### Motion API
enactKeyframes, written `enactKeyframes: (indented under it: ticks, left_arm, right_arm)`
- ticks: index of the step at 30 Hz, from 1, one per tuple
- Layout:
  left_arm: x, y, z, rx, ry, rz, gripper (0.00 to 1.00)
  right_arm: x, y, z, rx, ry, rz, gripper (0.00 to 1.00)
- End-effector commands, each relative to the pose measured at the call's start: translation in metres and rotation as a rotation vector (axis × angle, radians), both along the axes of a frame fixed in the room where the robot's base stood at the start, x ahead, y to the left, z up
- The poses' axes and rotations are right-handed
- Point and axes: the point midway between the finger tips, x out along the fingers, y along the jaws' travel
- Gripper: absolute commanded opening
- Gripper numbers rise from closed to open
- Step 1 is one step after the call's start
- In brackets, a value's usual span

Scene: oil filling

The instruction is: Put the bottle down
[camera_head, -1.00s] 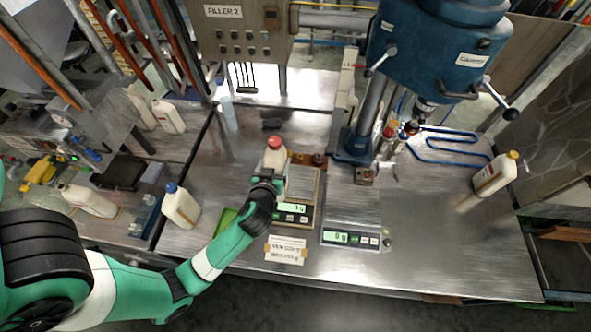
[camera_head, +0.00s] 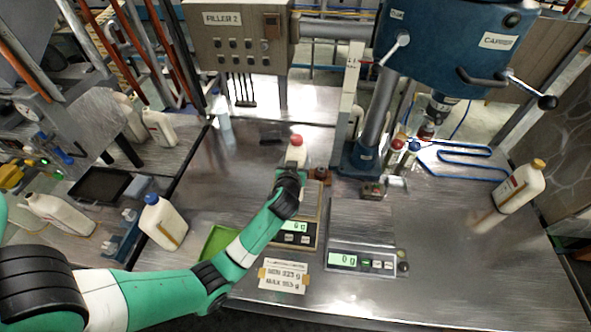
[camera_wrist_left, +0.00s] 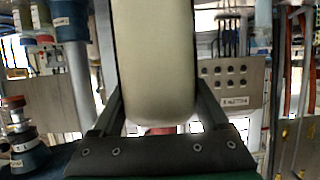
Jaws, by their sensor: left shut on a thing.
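A cream-white bottle (camera_head: 296,156) with a red cap (camera_head: 296,141) is upright in my left gripper (camera_head: 292,168) in the head view. The fingers are shut around its body, and my wrist hides its lower part. It appears just behind the left scale (camera_head: 296,233); I cannot tell its exact height. In the left wrist view the bottle (camera_wrist_left: 155,60) fills the middle between both fingers, upside down in that picture, with some red showing near the gripper's base. The left scale's display seems to read 0 g. My right gripper is out of view.
A second scale (camera_head: 362,262) stands to the right, empty. A blue-capped bottle (camera_head: 163,222) and a green tray (camera_head: 217,243) are at left. A yellow-capped bottle (camera_head: 520,187) stands far right. The blue capper (camera_head: 450,45) rises behind. Bare metal tabletop (camera_head: 430,240) lies right of the scales.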

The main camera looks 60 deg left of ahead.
Motion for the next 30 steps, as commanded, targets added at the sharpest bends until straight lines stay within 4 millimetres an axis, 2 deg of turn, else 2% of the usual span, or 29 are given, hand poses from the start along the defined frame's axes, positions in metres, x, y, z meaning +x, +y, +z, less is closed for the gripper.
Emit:
enactKeyframes:
  ticks: [1,4,16,17,18,20,21,30]
  left_arm:
    - [-0.001,0.000,-0.009,0.001,0.004,-0.001,0.00]
    - [0.000,0.000,-0.019,0.002,0.001,-0.001,0.00]
    - [0.000,0.000,-0.024,0.002,-0.002,0.000,0.00]
    - [-0.001,-0.001,-0.026,-0.002,0.004,0.000,0.81]
    - [-0.001,-0.001,-0.026,-0.002,0.004,0.000,0.88]
    - [-0.001,-0.001,-0.026,-0.002,0.004,0.000,0.99]
    - [-0.001,-0.001,-0.026,-0.002,0.004,0.001,1.00]
    - [-0.002,-0.003,-0.021,-0.002,0.004,0.000,1.00]
  right_arm:
    - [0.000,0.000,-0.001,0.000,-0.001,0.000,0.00]
    - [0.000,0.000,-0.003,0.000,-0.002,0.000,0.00]
    - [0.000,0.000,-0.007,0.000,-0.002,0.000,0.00]
    - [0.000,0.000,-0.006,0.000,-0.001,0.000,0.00]
    - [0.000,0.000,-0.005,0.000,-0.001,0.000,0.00]
    - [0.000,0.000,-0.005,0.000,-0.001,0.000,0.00]
    - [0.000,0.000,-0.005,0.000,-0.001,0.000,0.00]
    - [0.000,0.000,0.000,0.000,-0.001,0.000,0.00]
